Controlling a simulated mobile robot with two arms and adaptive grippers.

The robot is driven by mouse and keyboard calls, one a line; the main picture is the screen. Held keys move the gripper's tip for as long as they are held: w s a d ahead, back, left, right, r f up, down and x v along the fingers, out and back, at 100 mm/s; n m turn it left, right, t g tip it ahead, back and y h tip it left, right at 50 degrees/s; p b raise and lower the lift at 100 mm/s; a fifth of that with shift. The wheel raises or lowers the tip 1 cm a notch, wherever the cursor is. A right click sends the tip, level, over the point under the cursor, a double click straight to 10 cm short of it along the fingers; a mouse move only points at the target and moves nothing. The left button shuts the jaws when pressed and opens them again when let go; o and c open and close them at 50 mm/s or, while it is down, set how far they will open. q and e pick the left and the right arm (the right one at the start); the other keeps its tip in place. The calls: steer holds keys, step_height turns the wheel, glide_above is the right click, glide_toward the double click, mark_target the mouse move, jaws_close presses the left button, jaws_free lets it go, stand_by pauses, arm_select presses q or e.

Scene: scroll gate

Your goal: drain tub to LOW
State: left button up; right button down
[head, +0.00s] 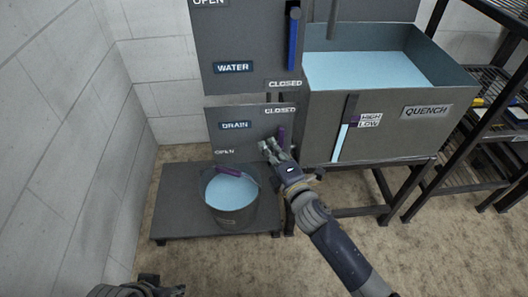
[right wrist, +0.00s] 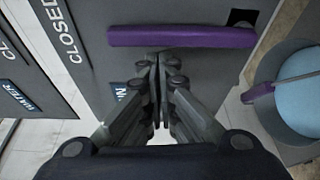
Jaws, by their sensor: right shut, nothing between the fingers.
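The purple drain lever (head: 281,137) stands upright on the grey drain panel (head: 222,139), near its upper CLOSED label. It also shows in the right wrist view (right wrist: 180,36), as a long bar. My right gripper (head: 268,147) is shut and empty, just left of the lever. In the right wrist view its fingertips (right wrist: 158,58) are together beside the bar; I cannot tell whether they touch. The quench tub (head: 388,136) holds light blue water (head: 365,70). Its gauge (head: 341,140) shows blue up to about the HIGH and LOW labels. My left gripper (head: 140,288) is only partly visible at the bottom edge.
A bucket (head: 231,214) with light blue water and a purple handle grip stands on a low dark platform (head: 174,208) below the drain panel. A blue lever (head: 294,40) is on the water panel (head: 230,45) above. A dark shelf rack (head: 475,135) stands at right; white walls are at left.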

steer(key=shift+d+r+m+t, duration=0.2)
steer(key=shift+d+m+t, duration=0.1)
steer(key=shift+d+m, duration=0.25)
steer(key=shift+a, duration=0.1)
steer(key=shift+s, duration=0.1)
steer(key=v, duration=1.2)
